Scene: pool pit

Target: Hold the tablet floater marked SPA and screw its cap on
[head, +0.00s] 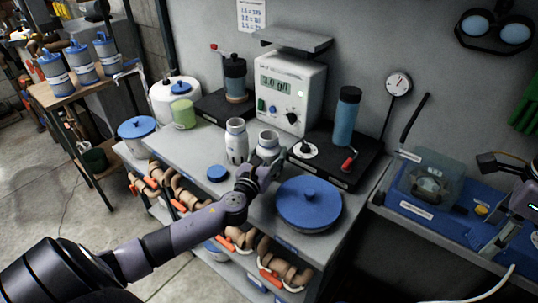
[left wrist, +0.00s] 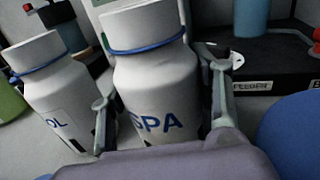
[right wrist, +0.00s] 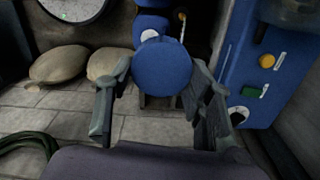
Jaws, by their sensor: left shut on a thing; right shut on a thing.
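The SPA floater (left wrist: 157,85) is a white bottle with a blue ring below its wide white neck. It stands upright on the bench, right of a similar floater (left wrist: 50,85) whose label shows "OL". In the head view the SPA floater (head: 268,143) is beside the other floater (head: 236,142). My left gripper (head: 264,166) is shut around the SPA floater's body, one finger on each side. My right gripper (right wrist: 160,88) is shut on a round blue cap (right wrist: 162,66), away from the floaters. Its grip is partly hidden by the cap.
A small blue cap (head: 217,173) lies on the bench (head: 190,150) left of my left gripper. A large blue lid (head: 308,203) is close on its right. A test meter (head: 290,92) and a black base with a blue cylinder (head: 346,115) stand behind. A blue-topped bench (head: 440,225) is at right.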

